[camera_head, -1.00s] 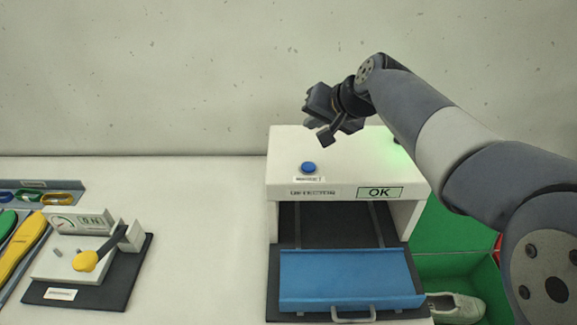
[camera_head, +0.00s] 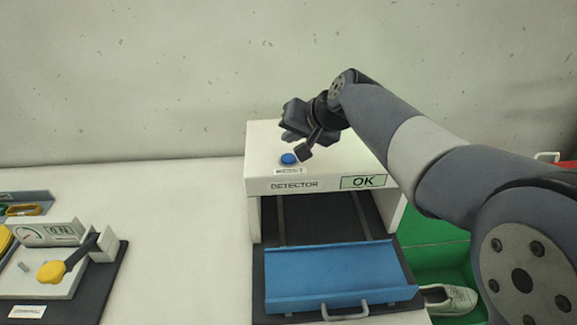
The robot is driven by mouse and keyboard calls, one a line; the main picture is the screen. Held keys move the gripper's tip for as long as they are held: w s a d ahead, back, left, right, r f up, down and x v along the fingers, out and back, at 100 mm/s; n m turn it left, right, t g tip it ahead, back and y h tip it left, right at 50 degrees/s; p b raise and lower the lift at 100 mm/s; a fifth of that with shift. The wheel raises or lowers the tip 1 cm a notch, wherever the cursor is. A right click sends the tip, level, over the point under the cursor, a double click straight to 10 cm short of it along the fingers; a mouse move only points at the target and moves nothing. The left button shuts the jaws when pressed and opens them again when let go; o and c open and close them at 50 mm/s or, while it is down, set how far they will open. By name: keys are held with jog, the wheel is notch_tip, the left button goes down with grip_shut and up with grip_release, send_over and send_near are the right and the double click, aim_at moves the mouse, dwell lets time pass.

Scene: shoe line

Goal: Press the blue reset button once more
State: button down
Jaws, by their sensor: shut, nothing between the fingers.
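The blue reset button (camera_head: 289,159) sits on top of the white detector box (camera_head: 262,184), near its left front, with a small label in front of it. My gripper (camera_head: 304,153) is shut and empty. Its tip is just right of the button in the picture, pointing down. I cannot tell whether it touches the button; the button's top still shows.
A blue tray (camera_head: 335,272) with a metal handle lies in front of the detector opening. A green bin (camera_head: 437,262) with a white shoe (camera_head: 448,299) is at right. A gauge fixture with a yellow-knobbed lever (camera_head: 52,272) is at left. The table between is clear.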

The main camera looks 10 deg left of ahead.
aim_at(284, 154)
jog(key=shift+f+b, duration=0.7)
jog(key=shift+f, duration=0.55)
dwell(1.0)
jog(key=shift+f+b, duration=0.35)
jog(key=shift+f, duration=0.05)
jog(key=shift+f+b, duration=0.5)
jog(key=shift+f, duration=0.05)
dwell(0.6)
jog(key=shift+r+p, duration=0.8)
jog(key=shift+r, duration=0.2)
notch_tip(284, 154, up, 5)
jog(key=p, duration=0.3)
jog(key=shift+f+p, duration=0.1)
jog(key=shift+p, duration=0.3)
